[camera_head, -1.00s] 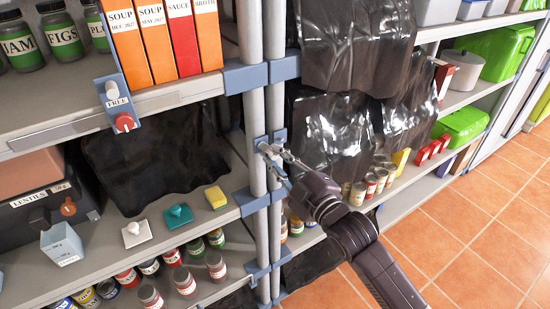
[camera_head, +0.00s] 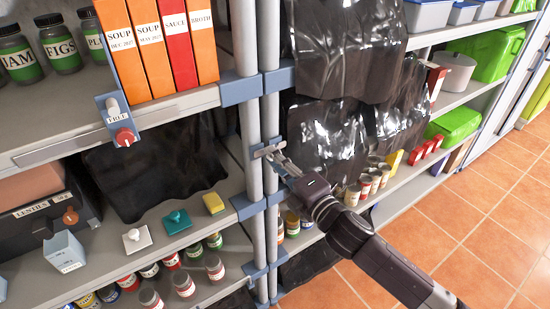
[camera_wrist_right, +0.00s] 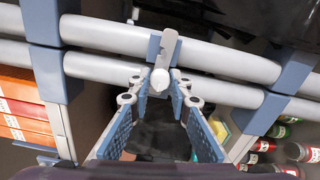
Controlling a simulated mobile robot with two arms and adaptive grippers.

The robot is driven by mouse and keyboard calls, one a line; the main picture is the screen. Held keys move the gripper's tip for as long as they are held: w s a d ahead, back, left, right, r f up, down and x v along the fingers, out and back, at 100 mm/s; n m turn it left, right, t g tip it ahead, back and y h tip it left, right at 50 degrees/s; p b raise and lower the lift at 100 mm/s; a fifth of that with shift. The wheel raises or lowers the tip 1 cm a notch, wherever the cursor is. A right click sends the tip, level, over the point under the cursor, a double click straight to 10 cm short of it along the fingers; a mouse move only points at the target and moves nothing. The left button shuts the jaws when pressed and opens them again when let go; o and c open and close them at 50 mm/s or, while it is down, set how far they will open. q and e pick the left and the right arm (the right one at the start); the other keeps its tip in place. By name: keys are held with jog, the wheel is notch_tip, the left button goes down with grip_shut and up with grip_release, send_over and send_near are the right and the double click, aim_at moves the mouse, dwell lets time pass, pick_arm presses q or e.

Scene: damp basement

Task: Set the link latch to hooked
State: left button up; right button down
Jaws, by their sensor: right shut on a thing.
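The link latch (camera_head: 268,150) is a small grey bar on a blue mount, at the two grey posts where the shelf units meet. In the head view the bar lies across the front of both posts. In the right wrist view the grey bar (camera_wrist_right: 169,47) and its white rounded knob (camera_wrist_right: 160,79) show in front of the posts. My right gripper (camera_head: 282,163) reaches in from the lower right and is shut on the knob, its fingers (camera_wrist_right: 160,86) on either side. I cannot tell whether the bar's far end sits in a catch. My left gripper is out of view.
A blue plate labelled FREE (camera_head: 117,118), with a white and a red knob, hangs on the left shelf edge. Dark plastic sheets (camera_head: 335,130) hang right of the posts. Jars and cans stand on lower shelves. Open tiled floor (camera_head: 470,230) lies at right.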

jog(key=shift+n, duration=0.4)
jog(key=c, duration=1.8)
grip_release()
jog(key=shift+o, duration=0.2)
jog(key=shift+s, duration=0.1)
jog(key=v, duration=1.2)
